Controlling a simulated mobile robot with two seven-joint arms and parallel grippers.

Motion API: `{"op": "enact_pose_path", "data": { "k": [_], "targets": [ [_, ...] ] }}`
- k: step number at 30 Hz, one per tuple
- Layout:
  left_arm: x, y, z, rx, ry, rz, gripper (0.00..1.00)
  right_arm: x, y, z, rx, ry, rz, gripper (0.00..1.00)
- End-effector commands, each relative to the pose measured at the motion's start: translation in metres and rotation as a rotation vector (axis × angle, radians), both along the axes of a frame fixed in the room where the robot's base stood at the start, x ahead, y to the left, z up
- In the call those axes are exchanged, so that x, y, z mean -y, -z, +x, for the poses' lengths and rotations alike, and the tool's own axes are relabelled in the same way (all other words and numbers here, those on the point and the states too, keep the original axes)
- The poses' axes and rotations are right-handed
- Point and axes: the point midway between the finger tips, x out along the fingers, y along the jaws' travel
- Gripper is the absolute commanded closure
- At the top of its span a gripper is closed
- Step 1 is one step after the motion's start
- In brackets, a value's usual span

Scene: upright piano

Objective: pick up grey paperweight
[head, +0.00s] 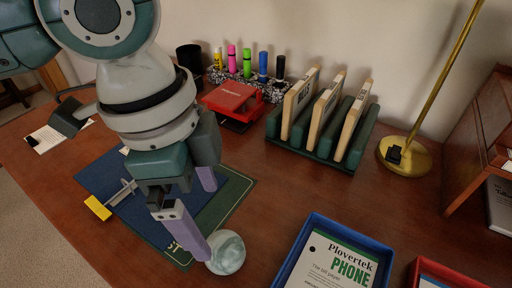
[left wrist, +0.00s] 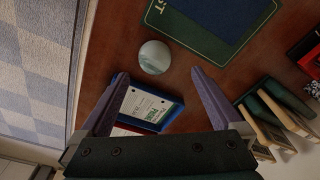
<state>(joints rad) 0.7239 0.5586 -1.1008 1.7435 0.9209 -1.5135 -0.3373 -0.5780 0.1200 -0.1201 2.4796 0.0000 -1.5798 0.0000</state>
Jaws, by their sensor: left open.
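The grey paperweight (head: 227,252) is a rounded, marbled grey-green dome on the brown desk, at the front corner of the green-edged mat. In the left wrist view the paperweight (left wrist: 154,57) lies beyond the fingertips, near the middle. My left gripper (head: 200,218) is open, with purple fingers pointing down over the mat; one fingertip appears close beside the paperweight in the head view. In the left wrist view nothing is held between the fingers (left wrist: 154,88). Whether the finger touches the paperweight I cannot tell. My right gripper is not in view.
A blue tray (head: 312,224) with papers stands right of the paperweight, with a red tray (head: 420,266) beyond. A green rack (head: 352,150), red stapler-like box (head: 232,100), marker holder (head: 250,83) and brass lamp base (head: 405,160) stand behind. A yellow-ended tool (head: 98,208) lies on the mat.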

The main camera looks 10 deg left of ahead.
Motion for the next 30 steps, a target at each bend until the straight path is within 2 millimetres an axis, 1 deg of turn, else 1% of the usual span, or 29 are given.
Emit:
{"op": "enact_pose_path", "data": {
  "k": [1,3,10,15,18,21,26,27,30],
  "targets": [
    [0.001,0.011,-0.001,-0.003,0.0,0.001,0.0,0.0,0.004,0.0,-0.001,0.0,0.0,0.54],
    [0.003,0.021,-0.001,-0.004,0.0,0.001,0.0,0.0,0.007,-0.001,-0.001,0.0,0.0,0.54],
    [0.008,0.042,-0.001,-0.002,0.001,0.0,0.0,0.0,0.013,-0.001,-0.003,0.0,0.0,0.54],
    [0.016,0.07,-0.004,-0.002,0.001,0.001,0.0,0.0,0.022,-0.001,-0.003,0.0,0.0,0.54],
    [0.017,0.08,-0.003,-0.001,-0.001,0.001,0.0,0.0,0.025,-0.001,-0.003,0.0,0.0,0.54],
    [0.018,0.084,-0.003,0.0,0.001,-0.001,0.0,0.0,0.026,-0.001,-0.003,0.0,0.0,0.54],
    [0.017,0.083,-0.003,0.001,0.001,-0.001,0.0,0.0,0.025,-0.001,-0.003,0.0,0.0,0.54],
    [0.017,0.083,-0.003,0.001,0.001,-0.001,0.01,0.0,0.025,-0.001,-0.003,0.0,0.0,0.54],
    [0.017,0.083,-0.003,0.001,0.001,-0.001,0.12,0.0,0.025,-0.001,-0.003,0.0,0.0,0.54]
  ]
}}
